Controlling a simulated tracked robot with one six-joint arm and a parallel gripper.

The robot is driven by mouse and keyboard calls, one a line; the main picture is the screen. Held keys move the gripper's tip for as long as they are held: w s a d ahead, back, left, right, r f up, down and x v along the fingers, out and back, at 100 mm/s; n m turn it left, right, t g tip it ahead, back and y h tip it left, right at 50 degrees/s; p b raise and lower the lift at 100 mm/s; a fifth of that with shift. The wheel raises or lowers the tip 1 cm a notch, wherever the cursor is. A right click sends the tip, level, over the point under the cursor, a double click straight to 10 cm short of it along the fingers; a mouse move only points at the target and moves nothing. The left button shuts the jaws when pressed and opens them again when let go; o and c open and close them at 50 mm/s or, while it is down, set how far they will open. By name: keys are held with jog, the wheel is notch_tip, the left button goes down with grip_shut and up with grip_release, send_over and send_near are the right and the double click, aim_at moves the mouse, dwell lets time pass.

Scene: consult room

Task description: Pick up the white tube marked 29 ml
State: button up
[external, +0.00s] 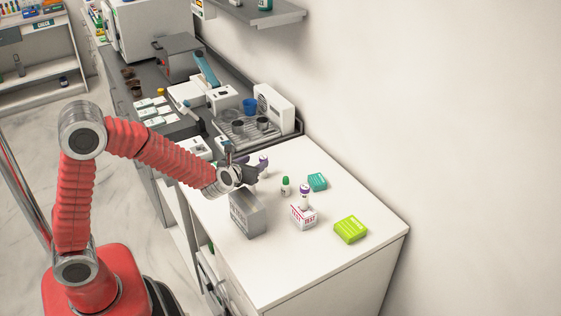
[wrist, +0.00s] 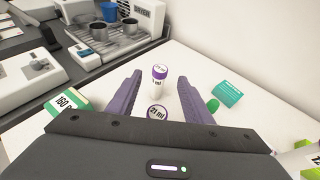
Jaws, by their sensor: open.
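No tube is readable as 29 ml here. In the wrist view, a white tube with a purple cap (wrist: 160,82) stands upright on the counter, beyond or level with my fingertips; its label is only partly legible, ending in "ml". Nearer, a round purple-rimmed top marked 21 ml (wrist: 158,112) lies between my fingers.
A green-capped tube (external: 285,185), teal box (external: 318,181), lime box (external: 350,229), red-and-white box (external: 303,217) and grey box (external: 246,214) stand nearby. A green-and-white box marked 160 (wrist: 66,101) is at left.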

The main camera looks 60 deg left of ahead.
aim_at(263, 157)
dwell(0.3)
jog(key=shift+x, duration=2.65)
jog(key=shift+r, duration=0.1)
jog(key=shift+c, duration=0.5)
grip_shut()
